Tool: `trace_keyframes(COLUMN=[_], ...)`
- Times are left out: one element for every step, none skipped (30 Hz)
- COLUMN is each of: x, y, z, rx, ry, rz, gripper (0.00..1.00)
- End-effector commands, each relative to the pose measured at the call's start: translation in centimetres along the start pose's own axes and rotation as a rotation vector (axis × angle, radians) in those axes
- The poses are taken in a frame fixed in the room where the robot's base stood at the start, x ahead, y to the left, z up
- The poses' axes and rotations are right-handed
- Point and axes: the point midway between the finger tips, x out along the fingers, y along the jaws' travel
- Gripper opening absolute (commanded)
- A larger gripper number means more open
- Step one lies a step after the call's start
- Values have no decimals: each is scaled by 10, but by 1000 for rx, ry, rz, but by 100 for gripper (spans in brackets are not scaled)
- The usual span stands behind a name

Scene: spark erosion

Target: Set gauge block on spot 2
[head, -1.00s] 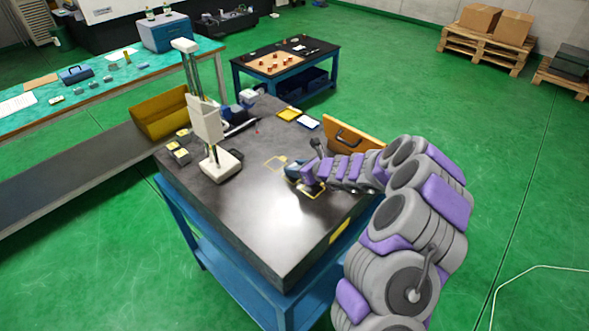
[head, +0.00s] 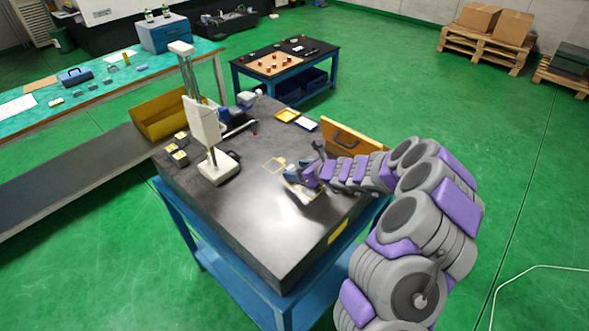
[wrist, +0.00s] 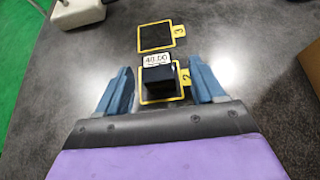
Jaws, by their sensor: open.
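The gauge block (wrist: 157,80) is dark with a white label reading 40.00. It sits within the yellow outline of spot 2 (wrist: 145,101) in the wrist view, its label end near the outline's far edge. My gripper (wrist: 160,82) has its two blue fingers apart, one on each side of the block, with visible gaps. In the head view my gripper (head: 297,187) is low over the dark table top, and the block there is mostly hidden by it. Spot 3 (wrist: 155,37), a yellow outline with a "3" tag, is empty beyond spot 2.
A height gauge stand (head: 212,165) stands at the table's left side. Yellow and white trays (head: 287,115) lie at the back. An orange box with a black handle (head: 352,138) stands at the right, near my arm. The table's front (head: 270,245) is clear.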

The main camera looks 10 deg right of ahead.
Motion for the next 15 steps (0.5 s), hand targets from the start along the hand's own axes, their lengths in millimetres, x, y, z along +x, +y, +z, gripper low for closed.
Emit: trace_keyframes(x=[-12,-18,-27,-34,-40,-48,-54,-60,-67,-72,-76,-81,-84,-88,-91], y=[0,0,-1,0,0,0,-1,-2,-2,-2,-2,-2,-2,-1,-1], z=[3,4,4,4,5,4,4,3,3,2,2,2,2,2,1], rx=[1,1,2,2,1,2,1,2,2,2,2,2,2,2,2], ry=[-3,-3,-2,-3,-3,-3,-2,-2,-2,-2,-2,-1,-1,-1,-1], rz=[-3,-5,-5,-5,-4,-4,-4,-5,-5,-4,-4,-3,-2,-1,-1], gripper=[68,68,68,68,68,68,68,68,68,68,68,68,68,68,68])
